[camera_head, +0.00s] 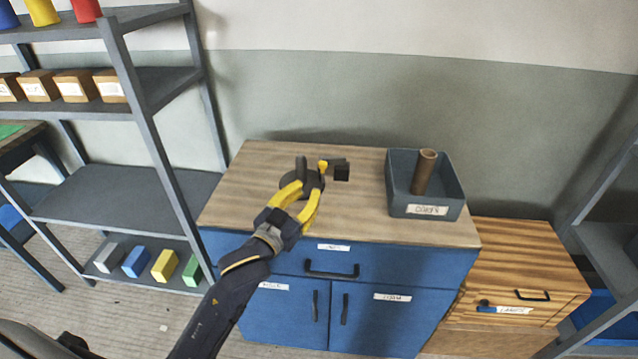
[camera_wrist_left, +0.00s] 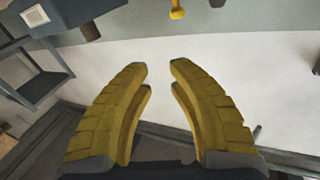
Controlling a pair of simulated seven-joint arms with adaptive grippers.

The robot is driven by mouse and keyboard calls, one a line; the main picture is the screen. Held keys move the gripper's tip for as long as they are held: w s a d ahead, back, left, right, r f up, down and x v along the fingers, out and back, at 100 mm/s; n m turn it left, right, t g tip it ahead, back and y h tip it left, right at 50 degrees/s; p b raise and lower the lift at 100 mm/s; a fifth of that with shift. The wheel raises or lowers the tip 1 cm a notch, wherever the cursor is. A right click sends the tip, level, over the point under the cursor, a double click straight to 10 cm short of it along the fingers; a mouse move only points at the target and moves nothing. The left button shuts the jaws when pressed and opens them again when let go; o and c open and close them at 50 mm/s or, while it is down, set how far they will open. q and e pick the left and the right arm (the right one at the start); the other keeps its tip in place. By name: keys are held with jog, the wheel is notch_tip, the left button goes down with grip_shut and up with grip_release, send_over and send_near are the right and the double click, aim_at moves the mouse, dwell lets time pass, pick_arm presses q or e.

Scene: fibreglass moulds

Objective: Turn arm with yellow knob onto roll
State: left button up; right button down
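A small dark device (camera_head: 301,166) stands on the wooden cabinet top, with an upright post. Beside the post is the yellow knob (camera_head: 323,165), with a dark block (camera_head: 342,173) to its right. The knob also shows at the top edge of the left wrist view (camera_wrist_left: 177,10). My left gripper (camera_head: 311,188) has yellow fingers and is in front of the device, hiding part of its base. In the left wrist view its fingers (camera_wrist_left: 161,66) are apart with nothing between them. A brown roll (camera_head: 424,170) leans in a grey bin. My right gripper is not in view.
The grey bin (camera_head: 427,211) stands at the right of the cabinet top (camera_head: 370,222). A grey shelf rack (camera_head: 120,198) stands at the left and a wooden drawer unit (camera_head: 520,262) at the right. The cabinet top's left part is clear.

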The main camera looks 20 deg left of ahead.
pick_arm(q)
jog(key=d+m, duration=0.1)
jog(key=w+d+r+m, duration=0.1)
jog(key=d+m+h, duration=0.1)
jog(key=shift+w+d+r+m, duration=0.15)
jog(key=shift+w+d+m, duration=0.2)
jog(key=shift+w+m, duration=0.05)
grip_shut()
jog(key=w+a+f+m+g+y, duration=0.1)
jog(key=w+f+m+y, duration=0.1)
jog(key=w+m, duration=0.8)
jog(key=shift+w+f+m, duration=0.3)
jog(key=shift+w+f, duration=0.6)
jog(key=shift+w, duration=0.35)
jog(key=shift+a, duration=0.15)
